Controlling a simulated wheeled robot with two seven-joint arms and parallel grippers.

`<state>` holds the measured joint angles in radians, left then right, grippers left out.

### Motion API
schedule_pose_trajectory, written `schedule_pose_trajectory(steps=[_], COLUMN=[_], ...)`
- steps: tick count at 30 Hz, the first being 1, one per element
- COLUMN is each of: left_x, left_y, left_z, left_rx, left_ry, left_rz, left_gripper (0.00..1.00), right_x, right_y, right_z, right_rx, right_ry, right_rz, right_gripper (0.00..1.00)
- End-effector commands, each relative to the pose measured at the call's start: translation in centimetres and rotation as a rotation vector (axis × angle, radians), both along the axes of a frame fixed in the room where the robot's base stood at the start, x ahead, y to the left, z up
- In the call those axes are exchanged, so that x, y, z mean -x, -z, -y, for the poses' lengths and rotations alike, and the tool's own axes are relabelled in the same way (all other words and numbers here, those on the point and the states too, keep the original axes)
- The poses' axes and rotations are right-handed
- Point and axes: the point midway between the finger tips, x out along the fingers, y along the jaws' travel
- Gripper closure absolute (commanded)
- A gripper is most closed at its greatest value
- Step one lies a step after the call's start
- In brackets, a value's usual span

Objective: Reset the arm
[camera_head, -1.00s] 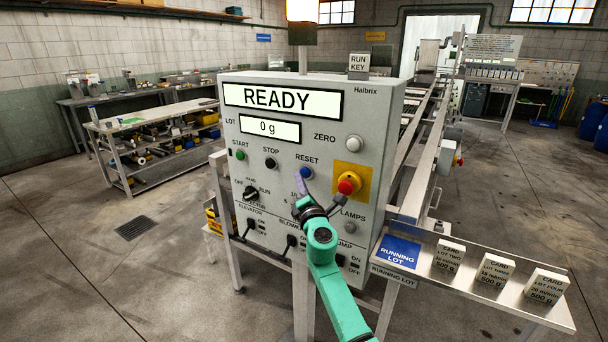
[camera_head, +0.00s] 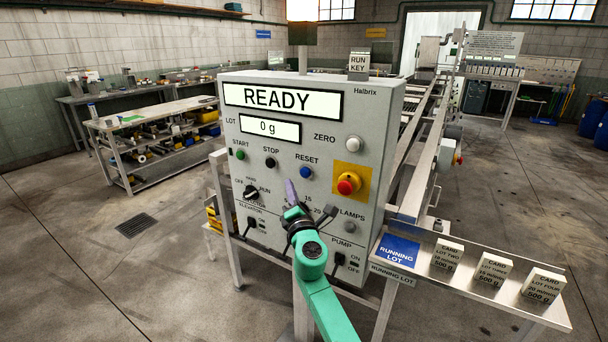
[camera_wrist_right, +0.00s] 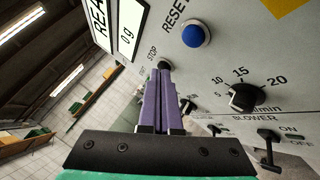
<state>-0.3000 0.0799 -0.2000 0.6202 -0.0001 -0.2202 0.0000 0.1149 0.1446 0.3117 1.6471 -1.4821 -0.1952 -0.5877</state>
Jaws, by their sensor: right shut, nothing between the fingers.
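My right gripper (camera_head: 290,184) is in front of the grey control panel (camera_head: 230,135), with its purple fingers shut and nothing between them. In the head view its tips appear to the left of and a little below the blue RESET button (camera_head: 306,173). In the right wrist view the shut fingers (camera_wrist_right: 164,72) point up toward the STOP button, and the blue button (camera_wrist_right: 196,34) shows to their right, apart from them. The display (camera_head: 282,100) reads READY, and the lot display (camera_head: 270,128) reads 0 g. My left gripper is not in view.
A red emergency stop (camera_head: 348,184) on a yellow plate sits right of RESET. A tray (camera_head: 480,290) with several cards stands at the right. Open floor lies to the left.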

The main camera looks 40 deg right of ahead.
Motion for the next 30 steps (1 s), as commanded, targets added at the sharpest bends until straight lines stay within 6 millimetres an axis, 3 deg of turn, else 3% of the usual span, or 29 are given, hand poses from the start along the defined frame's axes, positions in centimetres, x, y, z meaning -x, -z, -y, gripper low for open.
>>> schedule_pose_trajectory(steps=[12,15,17,20,21,23,24,26,30], left_x=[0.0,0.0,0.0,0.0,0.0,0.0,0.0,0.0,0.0], left_y=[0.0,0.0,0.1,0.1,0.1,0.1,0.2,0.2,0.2], left_z=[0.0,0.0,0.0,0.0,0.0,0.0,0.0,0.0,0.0], left_rx=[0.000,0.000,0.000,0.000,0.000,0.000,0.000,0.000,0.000], left_ry=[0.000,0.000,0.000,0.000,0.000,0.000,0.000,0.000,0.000], left_rz=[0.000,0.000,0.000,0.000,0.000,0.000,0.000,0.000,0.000], left_gripper=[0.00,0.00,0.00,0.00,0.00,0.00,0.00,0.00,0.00], right_x=[0.0,-0.5,-0.9,-1.1,-0.7,0.4,1.4,3.5,10.3], right_y=[0.1,2.4,5.8,14.4,18.2,23.8,27.4,32.7,43.9], right_z=[0.0,-0.2,-0.6,-1.8,-2.5,-3.6,-4.3,-5.6,-8.6], right_rx=[-0.002,-0.062,-0.153,-0.380,-0.483,-0.635,-0.734,-0.878,-1.189], right_ry=[-0.002,-0.024,-0.051,-0.096,-0.104,-0.102,-0.093,-0.065,0.056], right_rz=[-0.001,-0.025,-0.059,-0.147,-0.185,-0.242,-0.280,-0.335,-0.453], right_gripper=[1.00,1.00,1.00,1.00,1.00,1.00,1.00,1.00,1.00])
